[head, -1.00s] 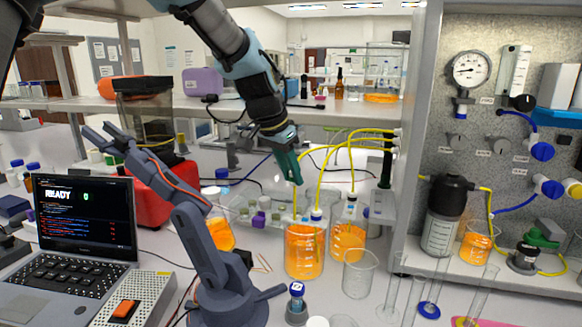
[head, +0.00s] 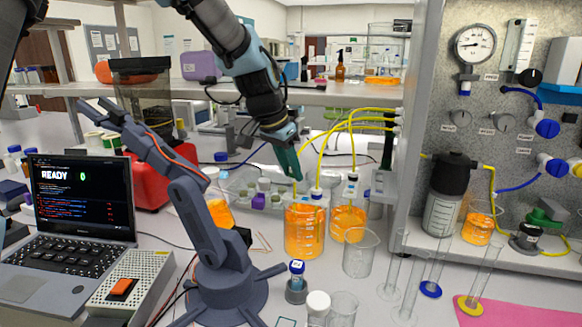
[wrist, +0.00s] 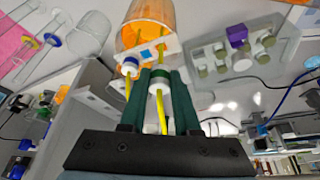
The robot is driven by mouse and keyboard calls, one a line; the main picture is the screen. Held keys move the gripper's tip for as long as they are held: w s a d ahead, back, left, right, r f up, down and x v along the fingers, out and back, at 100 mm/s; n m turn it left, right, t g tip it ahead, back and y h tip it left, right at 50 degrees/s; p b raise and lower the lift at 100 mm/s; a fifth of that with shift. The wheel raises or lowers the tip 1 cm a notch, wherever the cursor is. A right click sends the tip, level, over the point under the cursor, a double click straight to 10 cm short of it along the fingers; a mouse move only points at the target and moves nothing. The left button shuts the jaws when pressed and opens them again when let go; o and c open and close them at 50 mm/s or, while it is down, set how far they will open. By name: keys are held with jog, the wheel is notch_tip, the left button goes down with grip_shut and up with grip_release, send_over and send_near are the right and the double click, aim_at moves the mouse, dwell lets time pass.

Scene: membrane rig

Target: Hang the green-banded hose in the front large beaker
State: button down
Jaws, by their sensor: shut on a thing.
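The front large beaker (head: 304,238) holds orange liquid and stands on the bench, with a pale holder across its rim. It also shows in the wrist view (wrist: 150,14). My gripper (head: 296,178) is just above its rim; in the wrist view my gripper (wrist: 160,78) is shut on the green-banded hose (wrist: 160,87), a yellow tube with a white and green collar. The collar is close to the holder; whether it rests in it I cannot tell. A blue-banded hose (wrist: 130,68) stands beside it at the holder, also seen in the head view (head: 317,193).
A second orange-filled vessel (head: 348,222) with a yellow hose stands behind right. An empty beaker (head: 360,252) and tall cylinders are to the right. A rack with a purple cap (head: 258,201) is to the left. A grey robot arm (head: 200,230) and laptop (head: 82,212) stand nearer left.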

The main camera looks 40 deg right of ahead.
aim_at(294, 194)
jog(key=shift+f+b, duration=1.35)
jog(key=shift+f, duration=1.05)
jog(key=c, duration=0.6)
grip_release()
jog(key=shift+o, duration=0.2)
jog(key=b+v, duration=0.3)
jog(key=v, duration=0.7)
jog(key=shift+r, duration=0.4)
jog(key=shift+a, duration=0.1)
